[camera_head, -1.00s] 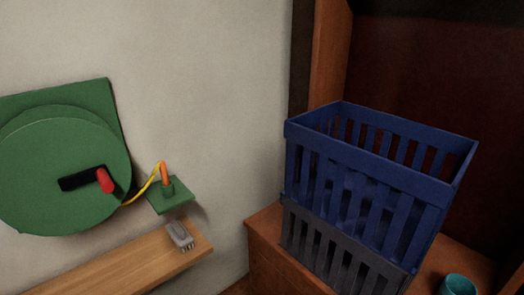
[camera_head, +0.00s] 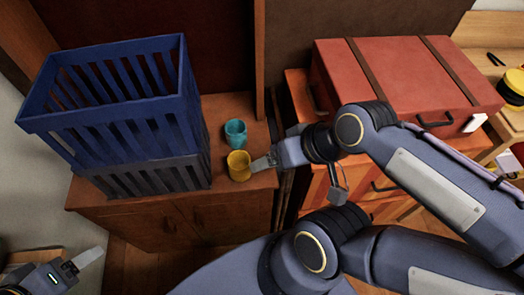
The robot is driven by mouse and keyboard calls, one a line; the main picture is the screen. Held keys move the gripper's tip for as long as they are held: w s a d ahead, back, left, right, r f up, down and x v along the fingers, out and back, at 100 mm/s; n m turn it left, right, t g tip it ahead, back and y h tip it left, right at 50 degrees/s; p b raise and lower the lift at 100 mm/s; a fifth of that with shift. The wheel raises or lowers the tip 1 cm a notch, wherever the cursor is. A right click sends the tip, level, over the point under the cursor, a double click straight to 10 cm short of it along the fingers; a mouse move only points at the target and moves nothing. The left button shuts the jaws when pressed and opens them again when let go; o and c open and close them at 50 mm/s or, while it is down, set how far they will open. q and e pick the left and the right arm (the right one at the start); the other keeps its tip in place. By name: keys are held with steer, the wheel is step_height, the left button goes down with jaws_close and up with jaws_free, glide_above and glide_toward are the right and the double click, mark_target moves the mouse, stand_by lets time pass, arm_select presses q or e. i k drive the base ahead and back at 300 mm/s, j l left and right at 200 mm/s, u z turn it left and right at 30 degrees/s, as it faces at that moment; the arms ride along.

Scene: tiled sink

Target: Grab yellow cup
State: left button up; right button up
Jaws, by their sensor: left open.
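The yellow cup (camera_head: 239,165) stands upright on the brown wooden cabinet (camera_head: 237,191), near its front right part. My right gripper (camera_head: 260,164) is at the cup's right side, with a pale fingertip at or against the cup's edge. Whether it touches the cup, and whether its jaws are apart, I cannot tell. My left gripper (camera_head: 87,261) is open and empty at the bottom left, low in front of the cabinet and well away from the cup.
A teal cup (camera_head: 235,133) stands just behind the yellow cup. A blue crate (camera_head: 120,127) on a grey crate (camera_head: 140,178) fills the cabinet's left part. A red suitcase (camera_head: 385,85) lies on an orange drawer unit at the right. A narrow gap separates cabinet and drawers.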

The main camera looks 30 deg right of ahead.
mark_target(238, 162)
steer(key=i+l+z, duration=0.1)
steer(key=z, duration=0.7)
steer(key=l+u, duration=0.2)
steer(key=u, duration=0.15)
steer(key=l+u, duration=0.2)
steer(key=u, duration=0.2)
steer(key=k+l+u, duration=0.1)
steer(key=u, duration=0.25)
steer(key=l, duration=0.1)
